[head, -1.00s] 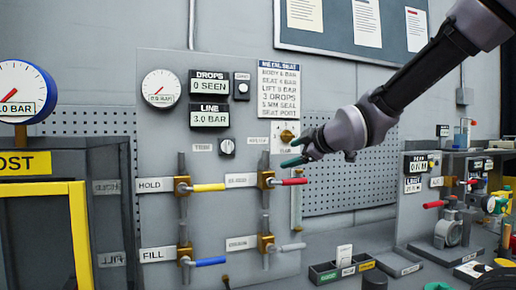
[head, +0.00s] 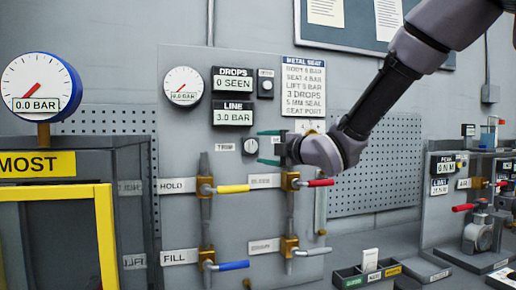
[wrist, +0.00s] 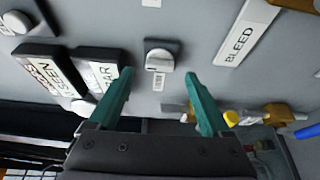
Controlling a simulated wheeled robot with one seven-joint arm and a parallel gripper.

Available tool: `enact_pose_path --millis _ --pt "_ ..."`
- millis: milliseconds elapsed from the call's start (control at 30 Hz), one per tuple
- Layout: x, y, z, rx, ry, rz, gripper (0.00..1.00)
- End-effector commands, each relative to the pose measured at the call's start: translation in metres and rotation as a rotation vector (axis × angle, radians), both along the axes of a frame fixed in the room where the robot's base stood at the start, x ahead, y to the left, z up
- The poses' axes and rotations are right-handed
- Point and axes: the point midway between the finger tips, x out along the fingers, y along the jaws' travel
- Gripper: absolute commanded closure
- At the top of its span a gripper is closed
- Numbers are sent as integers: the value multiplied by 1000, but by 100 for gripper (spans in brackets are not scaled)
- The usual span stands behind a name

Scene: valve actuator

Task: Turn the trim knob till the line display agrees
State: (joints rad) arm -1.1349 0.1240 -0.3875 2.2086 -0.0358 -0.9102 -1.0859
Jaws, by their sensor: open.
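The trim knob (head: 250,147) is a small round light-grey knob on a dark square base, on the grey panel below the line display. It also shows in the wrist view (wrist: 159,60), ahead of and between my fingertips. The line display (head: 233,114) reads 3.0 BAR. My gripper (head: 269,147) has teal fingers, open and empty, just right of the knob in the head view. In the wrist view my gripper (wrist: 158,74) has one finger on each side of the knob; I cannot tell whether either touches it.
The drops display (head: 233,80) reads 0 SEEN. A round gauge (head: 184,86) reads 0.0 BAR. Valves with yellow (head: 233,189), red (head: 321,183) and blue (head: 234,265) handles stick out below. A BLEED label (wrist: 245,32) lies right of the knob in the wrist view.

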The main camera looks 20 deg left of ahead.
Motion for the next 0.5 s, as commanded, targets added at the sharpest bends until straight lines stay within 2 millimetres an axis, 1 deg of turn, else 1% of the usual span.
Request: enact_pose_path --millis 33,200,333,500 --pt "5 8 -1 -2 -1 1 18" --pt "16 22 0 0 1 -1 18" --pt "19 26 0 0 1 -1 18" --pt "20 27 0 0 1 -1 18"
